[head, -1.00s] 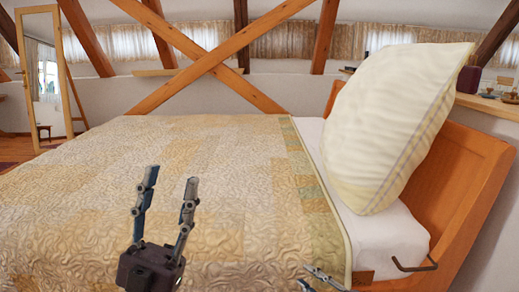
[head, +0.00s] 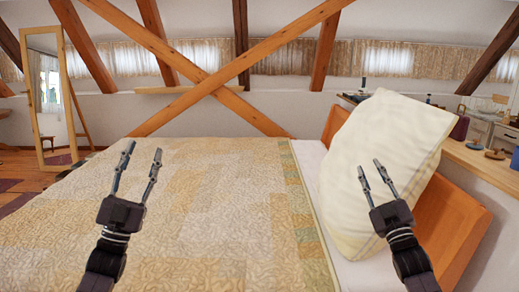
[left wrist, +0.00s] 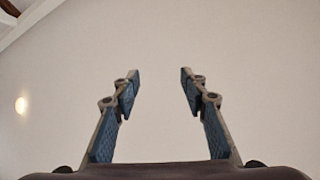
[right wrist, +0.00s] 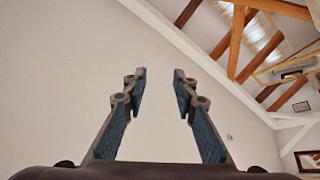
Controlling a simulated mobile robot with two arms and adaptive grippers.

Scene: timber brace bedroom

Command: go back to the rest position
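My left gripper (head: 138,160) is open and empty, raised in front of the quilted bed at the left of the head view. Its open fingers (left wrist: 160,100) show in the left wrist view against a plain pale wall or ceiling. My right gripper (head: 372,170) is open and empty, raised in front of the pillow in the head view. Its fingers (right wrist: 155,95) show in the right wrist view with nothing between them. Both grippers point upward. I cannot tell how far the right gripper is from the pillow.
The bed (head: 215,215) fills the middle. A large cream pillow (head: 385,130) leans on the wooden headboard (head: 450,215). Small items stand on the shelf (head: 480,160) behind it. A standing mirror (head: 48,100) and open floor (head: 15,190) are at the left.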

